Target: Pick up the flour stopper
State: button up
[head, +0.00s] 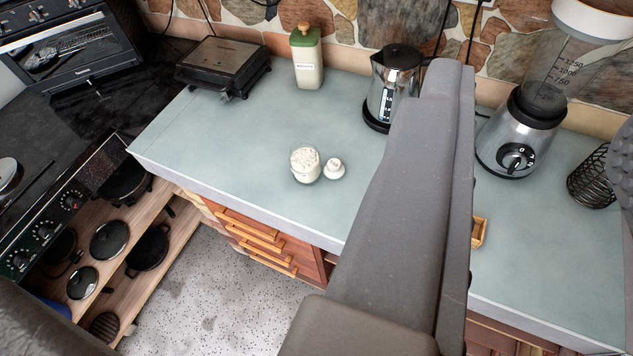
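The flour stopper (334,168) is a small white, rounded piece with a knob. It sits on the pale blue-green counter (230,150), just right of the flour jar (306,175). The jar is open-topped and clear, with white flour showing inside. A long grey part of my arm or gripper crosses the picture from bottom centre to upper right, right of the stopper and apart from it in the picture. I cannot make out separate fingertips or whether my gripper is open. No object shows held.
A kettle (394,85), a green-and-cream bottle (308,60) and a flat grill (222,66) stand along the back. A blender (520,135) and black wire holder (590,178) are at right. Counter around the jar is clear; its front edge is close below.

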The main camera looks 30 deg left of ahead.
aim_at(334, 168)
jog(key=u, duration=0.45)
jog(key=k, duration=1.05)
jog(key=u, duration=1.05)
jog(key=i, duration=2.25)
jog(key=z, duration=0.8)
jog(key=i, duration=0.45)
jog(key=z, duration=0.4)
